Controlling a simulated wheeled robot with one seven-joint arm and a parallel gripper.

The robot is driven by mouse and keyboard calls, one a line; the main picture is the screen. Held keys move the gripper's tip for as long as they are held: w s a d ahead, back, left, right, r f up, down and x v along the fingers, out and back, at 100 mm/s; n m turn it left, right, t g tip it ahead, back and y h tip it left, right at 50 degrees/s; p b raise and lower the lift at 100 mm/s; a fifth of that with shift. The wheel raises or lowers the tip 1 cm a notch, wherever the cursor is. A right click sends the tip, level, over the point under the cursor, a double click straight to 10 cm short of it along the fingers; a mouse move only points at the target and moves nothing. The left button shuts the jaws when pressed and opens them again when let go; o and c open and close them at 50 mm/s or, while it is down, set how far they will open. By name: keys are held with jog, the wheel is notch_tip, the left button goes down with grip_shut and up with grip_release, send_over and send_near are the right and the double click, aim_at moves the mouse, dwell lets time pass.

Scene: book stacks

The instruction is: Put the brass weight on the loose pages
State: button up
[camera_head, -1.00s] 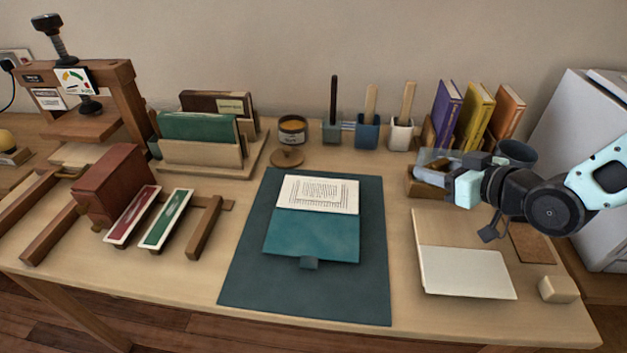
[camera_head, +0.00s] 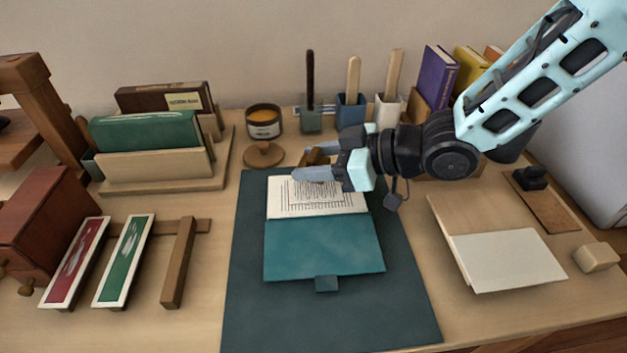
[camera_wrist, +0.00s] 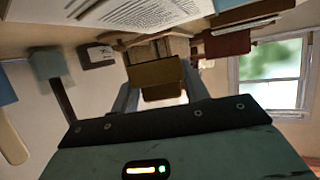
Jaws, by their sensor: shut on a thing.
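The brass weight (camera_head: 317,156) is a small golden-brown block between the fingers of my gripper (camera_head: 312,166), partly hidden by them. It also shows in the wrist view (camera_wrist: 157,74), gripped between both fingers. The loose pages (camera_head: 318,207) are white printed sheets on the upper part of a teal folder (camera_head: 323,250). My gripper is over the far edge of the pages, reaching in from the right. The weight appears raised above them, but the exact gap is hard to tell. The pages also show at the top of the wrist view (camera_wrist: 150,14).
A dark mat (camera_head: 258,312) lies under the folder. Book racks stand at left and right. A board with a pale sheet (camera_head: 508,262) lies to the right.

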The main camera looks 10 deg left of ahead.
aim_at(315, 189)
jog(key=shift+f+b, duration=0.45)
jog(key=shift+f, duration=1.35)
jog(key=shift+f, duration=0.15)
jog(key=o, duration=1.3)
